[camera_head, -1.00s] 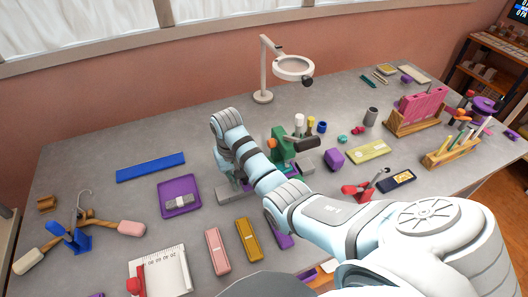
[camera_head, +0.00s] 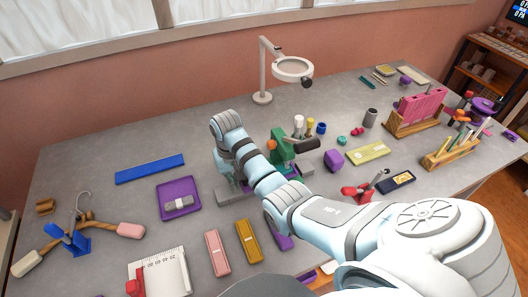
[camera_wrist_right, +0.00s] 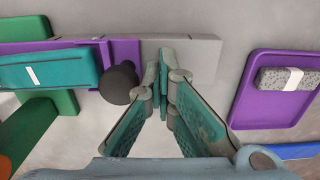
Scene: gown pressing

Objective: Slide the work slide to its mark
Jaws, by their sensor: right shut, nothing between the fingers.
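The green press (camera_head: 282,146) stands mid-table on a long grey rail (camera_head: 228,195). In the right wrist view, a purple slide (camera_wrist_right: 124,50) lies along the grey rail (camera_wrist_right: 205,55). A teal block (camera_wrist_right: 60,68) with a white stripe sits on the slide, and a round black knob (camera_wrist_right: 119,83) is at its right end. My right gripper (camera_wrist_right: 166,66) is shut and empty, over the rail just right of the knob. I cannot tell if it touches the knob. My arm covers part of the rail in the head view. My left gripper is not in view.
A purple tray (camera_head: 165,211) with a grey block lies left of the press. A blue bar (camera_head: 150,169) lies behind it. Pink (camera_head: 216,252) and mustard (camera_head: 248,241) cases lie in front. A magnifier lamp (camera_head: 263,98) stands behind; a red-based tool (camera_head: 362,191) is right of my arm.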

